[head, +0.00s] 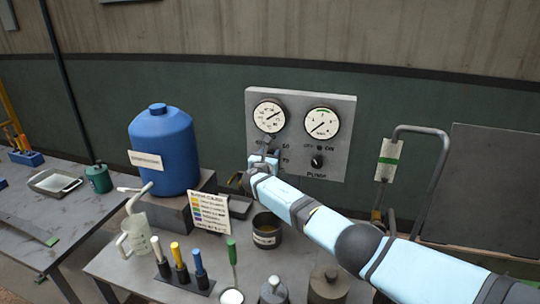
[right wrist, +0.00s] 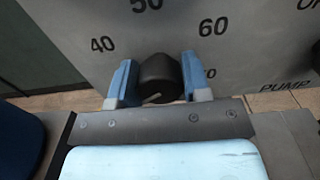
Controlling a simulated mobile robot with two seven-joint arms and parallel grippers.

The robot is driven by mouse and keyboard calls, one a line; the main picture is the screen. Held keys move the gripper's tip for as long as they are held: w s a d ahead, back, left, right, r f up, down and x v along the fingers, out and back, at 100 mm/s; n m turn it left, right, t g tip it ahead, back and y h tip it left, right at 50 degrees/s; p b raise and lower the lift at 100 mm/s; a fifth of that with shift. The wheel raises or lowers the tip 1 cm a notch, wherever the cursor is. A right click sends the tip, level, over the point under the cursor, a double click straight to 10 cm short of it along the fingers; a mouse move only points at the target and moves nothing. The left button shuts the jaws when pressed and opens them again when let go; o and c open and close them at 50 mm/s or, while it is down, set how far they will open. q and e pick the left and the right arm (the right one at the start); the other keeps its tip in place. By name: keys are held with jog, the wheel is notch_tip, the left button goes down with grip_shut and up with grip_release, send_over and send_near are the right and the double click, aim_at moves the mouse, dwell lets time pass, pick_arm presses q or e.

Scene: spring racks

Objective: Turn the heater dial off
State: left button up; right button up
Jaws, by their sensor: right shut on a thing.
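The heater dial (right wrist: 158,74) is a dark round knob on the grey panel (head: 335,168), under the left gauge. In the right wrist view it sits between the two blue fingers of my right gripper (right wrist: 158,86), which is shut on it. A pale pointer line shows on the knob's lower face, slanting toward the lower left. The numbers 40, 50 and 60 are printed around it, and another number is partly hidden by the right finger. In the head view my right gripper (head: 264,157) and wrist mostly cover the dial. My left gripper is not in view.
The panel also holds a left gauge (head: 269,116), a right gauge (head: 322,122) and a black pump knob (head: 317,161). Below are a blue jug (head: 163,150), a label card (head: 209,213), a dark pot (head: 267,230) and several colored-handled tools. A metal frame stands to the right.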

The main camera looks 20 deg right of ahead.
jog(key=o, duration=0.9)
jog(key=shift+o, duration=0.2)
jog(key=v, duration=1.4)
